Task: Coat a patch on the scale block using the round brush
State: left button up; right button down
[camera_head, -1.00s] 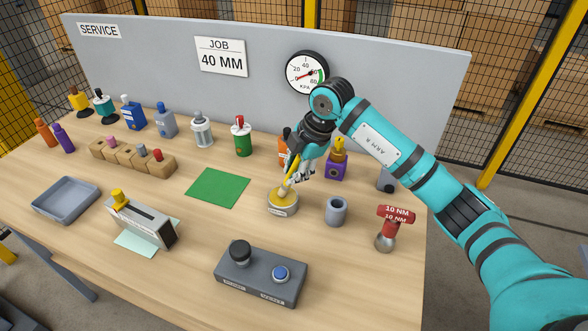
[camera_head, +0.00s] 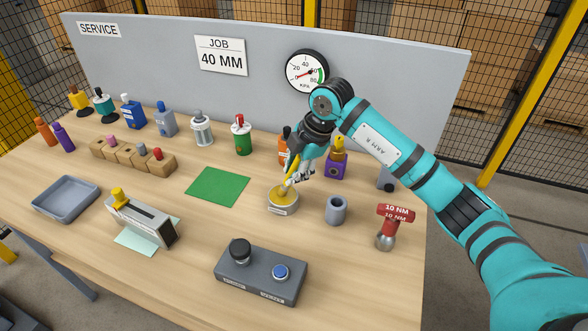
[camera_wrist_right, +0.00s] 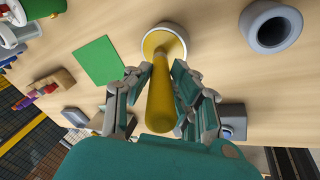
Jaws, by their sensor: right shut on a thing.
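My right gripper (camera_head: 299,171) is shut on the round brush, whose yellow handle (camera_wrist_right: 161,85) runs between the fingers in the right wrist view. The brush is tilted, and its lower end is at the opening of a round pale pot (camera_head: 283,206) with yellow inside. The bristles are hidden, so I cannot tell how deep they are. A grey-white block (camera_head: 142,222) with a dark slot and a yellow knob stands at front left on a pale green sheet; I cannot tell whether it is the scale block. My left gripper is out of view.
A grey cup (camera_head: 336,210) and a red-headed 10 NM tool (camera_head: 392,226) stand right of the pot. A two-knob box (camera_head: 261,273) lies in front. A green mat (camera_head: 217,187) is to the left. Bottles line the back panel (camera_head: 150,65).

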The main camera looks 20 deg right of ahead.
dwell(0.4)
jog(key=shift+r+p, duration=2.7)
jog(key=shift+r, duration=0.8)
